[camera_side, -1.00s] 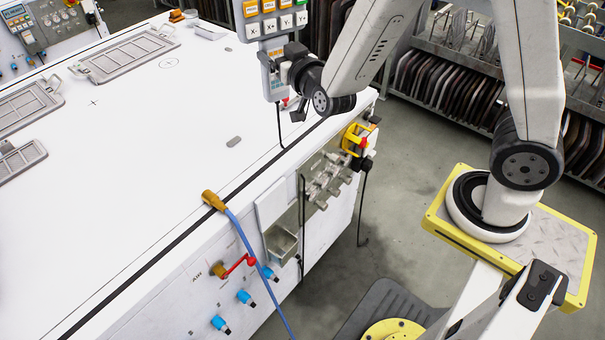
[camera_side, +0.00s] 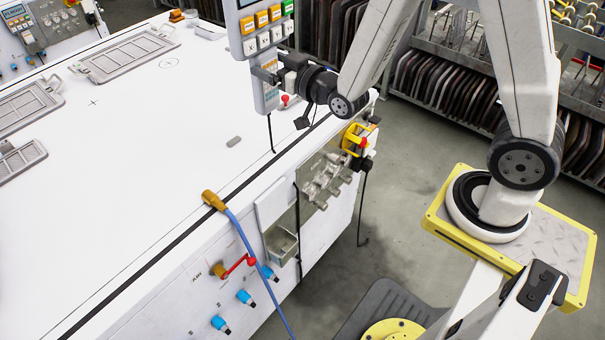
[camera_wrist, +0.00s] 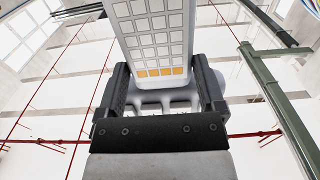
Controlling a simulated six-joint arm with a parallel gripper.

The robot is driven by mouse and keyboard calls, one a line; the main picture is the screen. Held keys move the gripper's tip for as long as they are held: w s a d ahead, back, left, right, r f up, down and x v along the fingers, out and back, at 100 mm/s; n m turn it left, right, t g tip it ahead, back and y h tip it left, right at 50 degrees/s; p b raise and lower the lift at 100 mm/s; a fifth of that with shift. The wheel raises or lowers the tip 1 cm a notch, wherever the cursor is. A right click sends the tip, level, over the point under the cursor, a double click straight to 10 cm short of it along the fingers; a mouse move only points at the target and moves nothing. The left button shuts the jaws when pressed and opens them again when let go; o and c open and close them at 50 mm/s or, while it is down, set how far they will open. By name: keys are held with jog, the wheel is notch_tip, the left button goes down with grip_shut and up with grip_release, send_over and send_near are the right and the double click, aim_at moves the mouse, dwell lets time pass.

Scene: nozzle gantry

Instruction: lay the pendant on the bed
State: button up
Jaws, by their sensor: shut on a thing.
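The pendant (camera_side: 262,30) is a pale grey control panel with orange, white and green buttons, its top cut off by the side view's upper edge. My gripper (camera_side: 268,74) is shut on its narrow lower part and holds it upright above the bed's right side. A dark cable hangs below it. In the wrist view, the pendant's keypad (camera_wrist: 155,35), with an orange bottom row, stands between the two dark fingers of my gripper (camera_wrist: 165,85). The bed (camera_side: 130,170) is the wide white surface filling the left of the side view.
Grey grilles (camera_side: 125,55) lie on the bed's far and left parts. A small grey pad (camera_side: 233,141) and a brown-ended blue hose (camera_side: 213,200) are near the front edge. Valves and a yellow fitting (camera_side: 355,138) project from the side. The bed's middle is clear.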

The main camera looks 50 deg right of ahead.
jog(key=shift+w, duration=0.15)
jog(key=w+f, duration=0.9)
jog(key=w, duration=0.4)
jog(key=shift+w+a, duration=0.15)
jog(key=shift+a, duration=0.05)
jog(key=shift+f, duration=0.1)
jog(key=shift+w+f, duration=0.15)
jog(key=shift+f, duration=0.75)
jog(key=shift+w+f, duration=0.1)
jog(key=shift+f, duration=0.95)
